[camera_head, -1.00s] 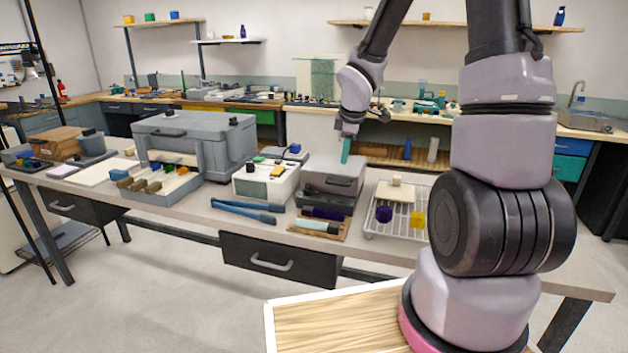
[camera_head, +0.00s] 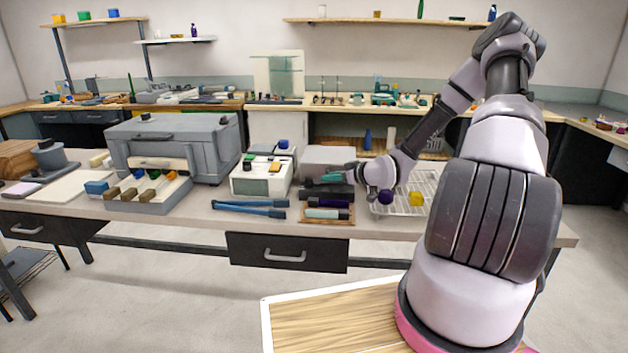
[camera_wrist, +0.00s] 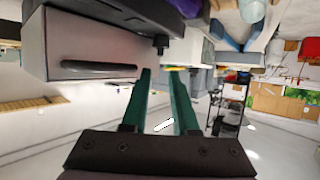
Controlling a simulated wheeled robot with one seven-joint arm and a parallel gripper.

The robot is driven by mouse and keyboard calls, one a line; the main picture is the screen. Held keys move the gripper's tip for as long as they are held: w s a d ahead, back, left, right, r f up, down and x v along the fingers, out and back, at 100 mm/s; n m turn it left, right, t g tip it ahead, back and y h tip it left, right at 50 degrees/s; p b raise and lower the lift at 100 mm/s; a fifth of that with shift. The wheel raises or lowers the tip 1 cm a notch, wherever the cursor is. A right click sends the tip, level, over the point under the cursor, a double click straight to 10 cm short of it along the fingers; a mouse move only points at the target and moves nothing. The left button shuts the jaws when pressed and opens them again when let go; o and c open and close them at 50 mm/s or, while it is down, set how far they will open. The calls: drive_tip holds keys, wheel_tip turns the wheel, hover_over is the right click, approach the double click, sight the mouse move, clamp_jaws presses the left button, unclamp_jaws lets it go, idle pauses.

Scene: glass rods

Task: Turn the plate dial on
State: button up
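My gripper (camera_head: 330,179) has teal fingers pointing left, in front of the grey box (camera_head: 322,157) and above the dark strip at its front. In the wrist view my gripper (camera_wrist: 160,76) is open, with nothing between its fingers. There, a pale box with a dark handle (camera_wrist: 97,66) fills the upper left, and a small black knob-like part (camera_wrist: 161,46) on a dark edge lies just beyond the fingertips, apart from them. I cannot tell for sure whether this part is the plate dial. My gripper and forearm hide part of the box's front in the head view.
A white instrument (camera_head: 263,178) with a blue knob on top stands left of the grey box. Blue tongs (camera_head: 249,209) and a wooden rack (camera_head: 326,215) with cylinders lie in front. A wire rack (camera_head: 408,205) with a purple piece is at the right, below my forearm.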

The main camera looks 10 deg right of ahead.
sight(311, 179)
drive_tip(key=x, duration=0.8)
drive_tip(key=shift+w+a+f, duration=0.1)
drive_tip(key=shift+w+f, duration=0.05)
clamp_jaws()
